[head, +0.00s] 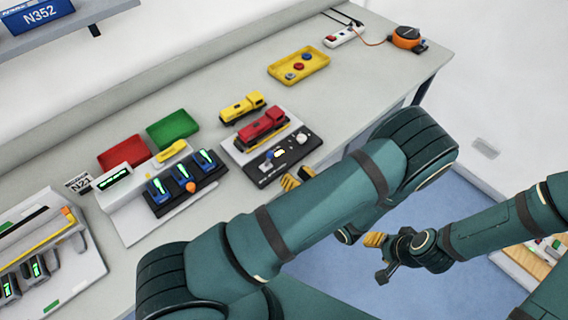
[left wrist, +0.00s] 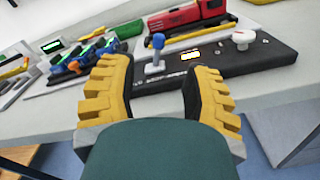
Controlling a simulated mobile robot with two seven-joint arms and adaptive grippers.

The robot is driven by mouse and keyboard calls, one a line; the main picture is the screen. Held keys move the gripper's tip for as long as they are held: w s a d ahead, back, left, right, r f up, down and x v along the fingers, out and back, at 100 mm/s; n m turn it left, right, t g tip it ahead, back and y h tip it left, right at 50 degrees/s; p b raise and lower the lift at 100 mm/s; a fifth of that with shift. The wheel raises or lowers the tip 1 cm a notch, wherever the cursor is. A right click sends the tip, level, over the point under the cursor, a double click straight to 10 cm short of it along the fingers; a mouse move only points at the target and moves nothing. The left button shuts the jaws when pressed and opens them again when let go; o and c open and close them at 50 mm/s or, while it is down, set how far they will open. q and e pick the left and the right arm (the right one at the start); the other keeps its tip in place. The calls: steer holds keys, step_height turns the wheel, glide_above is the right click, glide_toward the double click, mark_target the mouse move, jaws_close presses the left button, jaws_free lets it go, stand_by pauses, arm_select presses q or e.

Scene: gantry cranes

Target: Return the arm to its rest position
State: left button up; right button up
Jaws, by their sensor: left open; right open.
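My left arm (head: 310,205) crosses the middle of the head view, bent at the elbow. Its gripper (head: 297,178) shows partly behind the forearm, at the table's front edge near the black control panel. In the left wrist view, the left gripper (left wrist: 158,75) is open and empty, its yellow-padded fingers spread in front of the panel (left wrist: 255,57). The panel carries a blue-topped joystick (left wrist: 156,50) and a white knob (left wrist: 243,39). My right gripper (head: 380,252) is open and empty, over the blue floor beyond the table's front edge.
The grey table (head: 225,75) holds a red locomotive (head: 262,128), a yellow locomotive (head: 242,107), a red tray (head: 122,151), a green tray (head: 173,130) and a yellow tray (head: 322,64). A console with blue levers (head: 182,189) stands left of the panel. The blue floor (head: 340,270) is clear.

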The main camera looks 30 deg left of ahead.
arm_select(q)
steer(key=shift+v, duration=0.85)
steer(key=s+a+f+n+g+h+b, duration=0.1)
steer(key=s+a+f+n+g+h, duration=0.2)
steer(key=s+f+n+g, duration=0.35)
steer(key=s+d+f+n+g+h+b, duration=0.2)
steer(key=s+d+f+n+g+h, duration=0.2)
steer(key=s+f+n+g+h, duration=0.4)
steer(key=d+n+t+h, duration=0.4)
steer(key=d+n+h, duration=0.3)
steer(key=h, duration=0.1)
steer(key=w+a+r+n+t+h+b, duration=0.1)
steer(key=w+a+r+n+t+b, duration=0.1)
steer(key=w+n+t, duration=0.3)
steer(key=w+a+n, duration=0.1)
steer(key=w+n, duration=0.2)
steer(key=shift+t, duration=0.35)
